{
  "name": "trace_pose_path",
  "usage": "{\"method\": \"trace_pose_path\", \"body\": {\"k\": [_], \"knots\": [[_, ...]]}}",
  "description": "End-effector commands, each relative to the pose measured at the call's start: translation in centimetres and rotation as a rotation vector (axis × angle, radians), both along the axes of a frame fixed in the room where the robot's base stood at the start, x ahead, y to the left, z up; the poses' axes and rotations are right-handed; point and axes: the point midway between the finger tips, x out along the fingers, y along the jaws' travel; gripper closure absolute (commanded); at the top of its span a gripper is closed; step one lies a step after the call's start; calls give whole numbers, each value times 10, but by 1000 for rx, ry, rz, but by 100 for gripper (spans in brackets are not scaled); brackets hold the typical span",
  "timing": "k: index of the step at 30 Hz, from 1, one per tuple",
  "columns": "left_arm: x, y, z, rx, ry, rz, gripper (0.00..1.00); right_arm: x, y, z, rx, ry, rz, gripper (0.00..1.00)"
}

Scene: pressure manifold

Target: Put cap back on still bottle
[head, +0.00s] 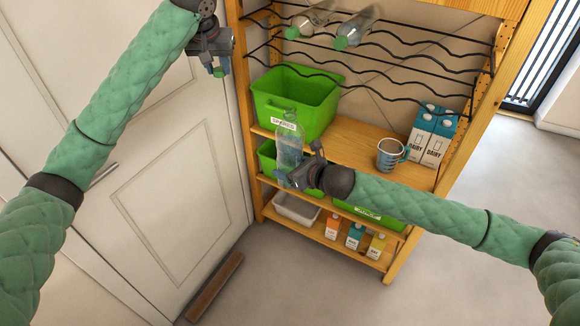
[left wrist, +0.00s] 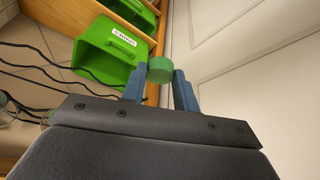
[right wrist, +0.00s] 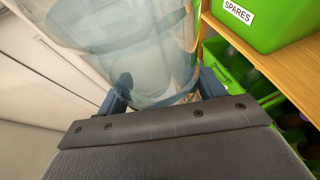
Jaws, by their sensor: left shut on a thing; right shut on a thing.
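The clear still bottle (head: 289,148) stands upright in the head view, in front of the shelf, with its neck bare. My right gripper (head: 296,178) is shut around its lower part; in the right wrist view the bottle (right wrist: 155,60) fills the space between the fingers. My left gripper (head: 218,66) is up and to the left of the bottle, in front of the white door. It is shut on a green cap (left wrist: 160,70), which also shows in the head view (head: 219,72). The cap is well above the bottle neck and apart from it.
A wooden shelf unit holds a green SPARES bin (head: 300,92), a mug (head: 390,153) and dairy cartons (head: 430,135). Two green-capped bottles (head: 355,28) lie on the wire rack (head: 400,62) above. A grey tray (head: 296,209) and small cartons (head: 354,237) sit below. The white door (head: 150,130) is at left.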

Motion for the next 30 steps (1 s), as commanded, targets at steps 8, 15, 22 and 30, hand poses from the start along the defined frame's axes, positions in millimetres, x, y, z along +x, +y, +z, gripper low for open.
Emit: {"method": "trace_pose_path", "body": {"k": [8, 15, 22, 30], "knots": [[-11, -62, 65, 1, -5, -128, 91, 0, 0, 2, 1, -2, 0, 86], [-43, -125, 88, 3, -3, -268, 91, 0, 0, 1, 1, -2, 0, 86], [-79, -162, 44, 2, 3, -354, 91, 0, 0, 1, 1, -2, 0, 86], [-108, -173, 17, 1, -1, -362, 91, 0, 0, 2, 1, -2, 0, 86]]}}
